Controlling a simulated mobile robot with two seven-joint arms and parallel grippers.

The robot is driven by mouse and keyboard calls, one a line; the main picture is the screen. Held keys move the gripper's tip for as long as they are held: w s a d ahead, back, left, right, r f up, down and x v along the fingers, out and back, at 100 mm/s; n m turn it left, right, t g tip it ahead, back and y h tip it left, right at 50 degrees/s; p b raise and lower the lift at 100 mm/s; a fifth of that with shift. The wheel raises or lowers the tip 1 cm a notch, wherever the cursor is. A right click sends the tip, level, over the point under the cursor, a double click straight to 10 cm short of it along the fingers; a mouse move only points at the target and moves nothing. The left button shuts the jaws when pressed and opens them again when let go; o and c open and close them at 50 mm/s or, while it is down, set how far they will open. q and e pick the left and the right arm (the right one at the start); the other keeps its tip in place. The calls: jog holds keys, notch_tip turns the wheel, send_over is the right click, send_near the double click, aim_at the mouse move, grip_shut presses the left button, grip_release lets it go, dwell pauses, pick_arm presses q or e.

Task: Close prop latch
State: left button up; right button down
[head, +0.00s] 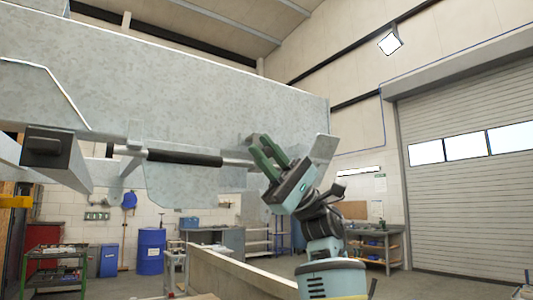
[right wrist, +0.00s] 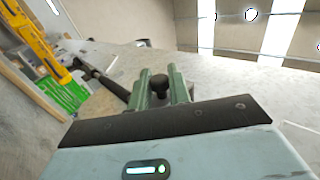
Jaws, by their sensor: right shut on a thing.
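The prop, a black cylinder (head: 184,157) with a thin pale rod, runs level along the underside of the grey trailer frame (head: 200,95). It also shows as a dark bar (right wrist: 105,82) in the right wrist view. My right gripper (head: 262,148) is at the right end of the rod, its green fingers pointing up and left. In the right wrist view a dark round knob (right wrist: 159,83), seemingly part of the latch, sits between the fingers, and the gripper is shut on it. The rod's end is partly hidden behind the gripper. My left gripper is not in view.
A square beam end (head: 46,147) juts out at left. A low beige wall (head: 225,272) runs below. Workbenches, a blue barrel (head: 150,250) and a roller door (head: 465,180) stand farther back. Open air lies below the frame.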

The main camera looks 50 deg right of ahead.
aim_at(269, 157)
jog(key=c, duration=1.6)
grip_release()
jog(key=shift+d+f, duration=0.2)
jog(key=shift+f, duration=0.05)
jog(key=b+v, duration=0.2)
jog(key=v, duration=0.5)
jog(key=shift+d, duration=0.15)
